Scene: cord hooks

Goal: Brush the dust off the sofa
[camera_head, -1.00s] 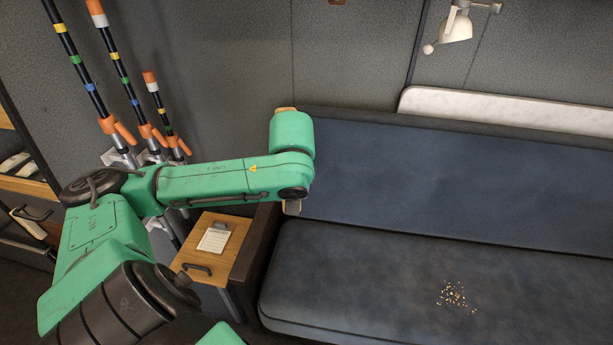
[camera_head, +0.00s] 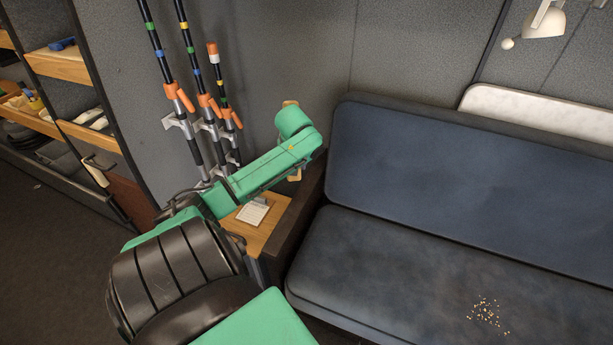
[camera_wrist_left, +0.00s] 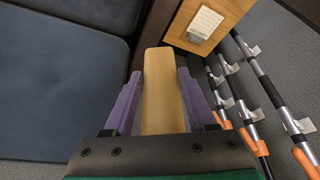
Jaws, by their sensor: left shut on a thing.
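The dark blue sofa (camera_head: 390,265) fills the right of the head view. A small patch of pale crumbs or dust (camera_head: 488,315) lies on its seat, near the bottom edge. My left gripper (camera_wrist_left: 160,75) is shut on a light wooden piece, which looks like the brush handle (camera_wrist_left: 162,100), between its purple fingers. A bit of this wood (camera_head: 295,175) shows below my wrist in the head view. Any bristles are hidden. My right gripper is not in view.
A wooden side table (camera_head: 275,225) with a paper note (camera_head: 252,212) stands left of the sofa. Striped rods (camera_head: 200,75) stand in wall clamps behind my arm. Shelves (camera_head: 60,65) are at the far left. A white lamp (camera_head: 540,22) hangs above the sofa.

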